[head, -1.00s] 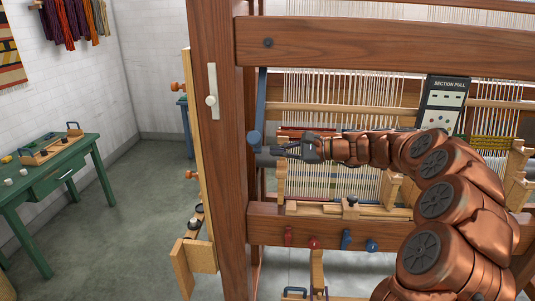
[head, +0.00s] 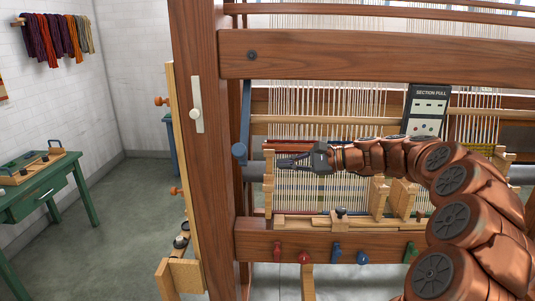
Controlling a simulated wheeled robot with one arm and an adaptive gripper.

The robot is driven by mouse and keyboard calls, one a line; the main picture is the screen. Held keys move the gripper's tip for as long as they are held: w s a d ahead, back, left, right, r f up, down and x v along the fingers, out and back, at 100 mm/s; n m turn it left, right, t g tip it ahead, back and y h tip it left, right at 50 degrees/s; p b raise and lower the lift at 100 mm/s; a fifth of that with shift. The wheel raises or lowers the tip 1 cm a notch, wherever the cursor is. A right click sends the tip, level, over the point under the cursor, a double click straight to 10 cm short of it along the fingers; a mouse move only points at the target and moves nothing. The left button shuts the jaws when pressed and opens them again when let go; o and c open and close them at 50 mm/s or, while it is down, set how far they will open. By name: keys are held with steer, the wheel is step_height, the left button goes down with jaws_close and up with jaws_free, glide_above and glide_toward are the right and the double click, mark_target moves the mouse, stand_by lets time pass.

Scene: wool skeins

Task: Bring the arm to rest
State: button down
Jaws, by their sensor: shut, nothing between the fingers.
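My gripper (head: 290,161) is at the end of my copper-coloured arm, in the middle of the head view. It points left, in front of the loom's pale warp threads (head: 310,195). Its dark fingers are together and hold nothing. The arm reaches in from the lower right, bent at several round joints. The loom (head: 210,150) has a thick brown wooden post left of the gripper and a wide beam (head: 390,55) above it. A blue lever (head: 240,150) hangs by the post, just left of the fingertips; I cannot tell the depth gap.
A lower beam (head: 390,246) with red, blue and green pegs runs under the gripper. A green table (head: 40,195) is at the left, with wool skeins (head: 55,38) on the wall above. Grey floor (head: 130,200) between is clear.

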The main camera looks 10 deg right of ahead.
steer(key=s+a+f+n+g+h, duration=0.35)
steer(key=s+a, duration=0.35)
steer(key=s, duration=0.5)
steer(key=s+a+f+n+g+h, duration=0.25)
steer(key=s+a+n, duration=0.3)
steer(key=s, duration=0.55)
steer(key=s+d+f+n+g+h, duration=0.1)
steer(key=s+d+f+h, duration=0.1)
steer(key=s, duration=0.5)
steer(key=s+d+f+n+g+h, duration=0.1)
steer(key=s+d+f+n+h, duration=0.1)
steer(key=s+d+f, duration=0.3)
steer(key=s+d+f+n+h, duration=0.1)
steer(key=s+d+f+h, duration=0.2)
steer(key=s, duration=0.8)
steer(key=shift+d+f+n+g+h, duration=0.15)
steer(key=shift+d+n+g+h, duration=0.2)
steer(key=shift+d, duration=0.45)
steer(key=shift+s+d, duration=0.1)
